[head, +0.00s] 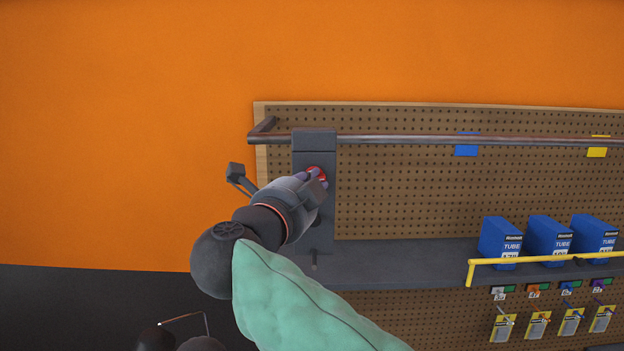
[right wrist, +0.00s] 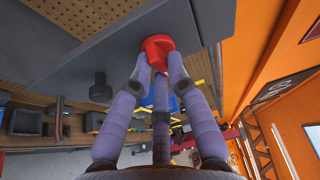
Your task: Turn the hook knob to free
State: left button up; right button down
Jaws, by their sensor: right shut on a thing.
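The red hook knob (head: 316,172) sits on the upper part of a dark grey hook plate (head: 315,142) that hangs from a rail. My right gripper (head: 317,181) is shut on the knob, and its fingers cover part of it in the head view. In the right wrist view the purple fingers (right wrist: 160,76) close around the red knob (right wrist: 157,48), which stands out from the grey plate (right wrist: 120,45). I cannot tell from the frames which position the knob is turned to. My left gripper does not show.
The rail (head: 430,140) runs along a pegboard (head: 400,190) on an orange wall. A grey shelf (head: 400,251) holds blue tube boxes (head: 500,241), with a yellow bar (head: 530,261) in front. A dark round knob (right wrist: 101,90) stands lower on the plate. The wall at left is bare.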

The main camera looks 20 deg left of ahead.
jog(key=shift+m, duration=0.6)
jog(key=c, duration=1.2)
grip_release()
jog(key=s+a, duration=0.1)
jog(key=s, duration=1.1)
jog(key=shift+a, duration=0.2)
jog(key=shift+w, duration=0.1)
